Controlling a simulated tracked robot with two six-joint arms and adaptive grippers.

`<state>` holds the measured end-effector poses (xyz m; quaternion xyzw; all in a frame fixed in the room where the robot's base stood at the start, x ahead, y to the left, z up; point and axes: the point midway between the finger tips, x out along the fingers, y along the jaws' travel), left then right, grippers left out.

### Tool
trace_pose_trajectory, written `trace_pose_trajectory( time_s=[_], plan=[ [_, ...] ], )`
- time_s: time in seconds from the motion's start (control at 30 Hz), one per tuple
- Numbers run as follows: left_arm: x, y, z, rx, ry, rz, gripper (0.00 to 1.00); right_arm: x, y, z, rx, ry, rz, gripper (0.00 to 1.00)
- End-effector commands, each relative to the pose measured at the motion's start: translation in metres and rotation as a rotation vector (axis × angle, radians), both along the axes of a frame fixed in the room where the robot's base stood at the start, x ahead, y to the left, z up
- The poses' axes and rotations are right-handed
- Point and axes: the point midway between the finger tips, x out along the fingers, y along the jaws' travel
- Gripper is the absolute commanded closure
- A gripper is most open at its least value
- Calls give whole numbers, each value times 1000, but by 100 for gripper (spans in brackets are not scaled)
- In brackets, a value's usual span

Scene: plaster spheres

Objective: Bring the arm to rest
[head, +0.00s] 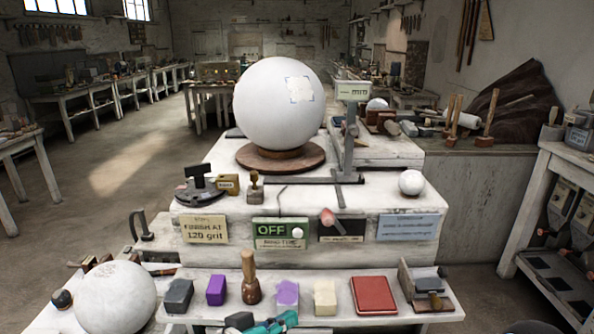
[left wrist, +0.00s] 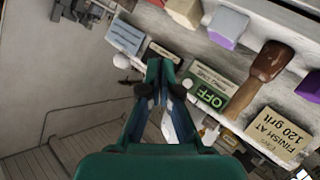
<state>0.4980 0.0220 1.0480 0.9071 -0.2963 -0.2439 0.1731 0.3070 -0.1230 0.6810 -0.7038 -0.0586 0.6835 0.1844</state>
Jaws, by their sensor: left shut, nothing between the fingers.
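My left gripper (head: 271,325) shows as a teal shape at the bottom edge of the head view, in front of the front shelf (head: 203,314), partly cut off by the frame. In the left wrist view its fingers (left wrist: 160,72) are together and hold nothing. Beyond them the tilted OFF sign (left wrist: 208,95) and the bench front appear. I cannot tell the exact gap between the gripper and the shelf. My right gripper is not seen in either view.
A large white sphere (head: 279,100) stands on a round wooden base. The shelf carries a wooden mallet (head: 250,278), a red box (head: 373,295) and several blocks, including a purple one (head: 216,290). A rough white ball (head: 115,297) is at left. Open floor (head: 120,190) lies at left.

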Motion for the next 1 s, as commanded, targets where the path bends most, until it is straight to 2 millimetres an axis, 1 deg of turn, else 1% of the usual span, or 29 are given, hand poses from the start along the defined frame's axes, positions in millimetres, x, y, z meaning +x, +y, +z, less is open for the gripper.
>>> trace_pose_trajectory(
  time_s=[0.03,0.17,0.27,0.37,0.47,0.5,0.57,0.6,0.67,0.7,0.77,0.8,0.9,0.93,1.0],
  plan=[
    [3,4,-14,6,29,10,100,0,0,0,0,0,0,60],
    [5,13,-47,16,102,32,100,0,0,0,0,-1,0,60],
    [5,22,-78,20,176,59,100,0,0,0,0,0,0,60],
    [1,33,-116,23,270,95,100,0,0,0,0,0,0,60],
    [-9,46,-160,30,383,138,100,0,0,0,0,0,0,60],
    [-17,52,-183,37,443,160,100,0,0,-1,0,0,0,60],
    [-32,63,-220,50,539,194,100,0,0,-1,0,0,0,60],
    [-47,70,-246,63,613,216,100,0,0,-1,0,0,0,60],
    [-72,79,-282,84,722,246,100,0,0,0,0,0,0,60],
    [-91,84,-304,101,792,260,100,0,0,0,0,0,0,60],
    [-119,90,-331,128,887,273,100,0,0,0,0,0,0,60],
    [-137,92,-345,147,944,275,100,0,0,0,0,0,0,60],
    [-179,94,-367,209,1052,253,100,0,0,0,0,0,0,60],
    [-186,95,-368,233,1065,241,100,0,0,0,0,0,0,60],
    [-190,99,-367,267,1062,218,100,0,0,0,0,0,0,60]
  ],
)
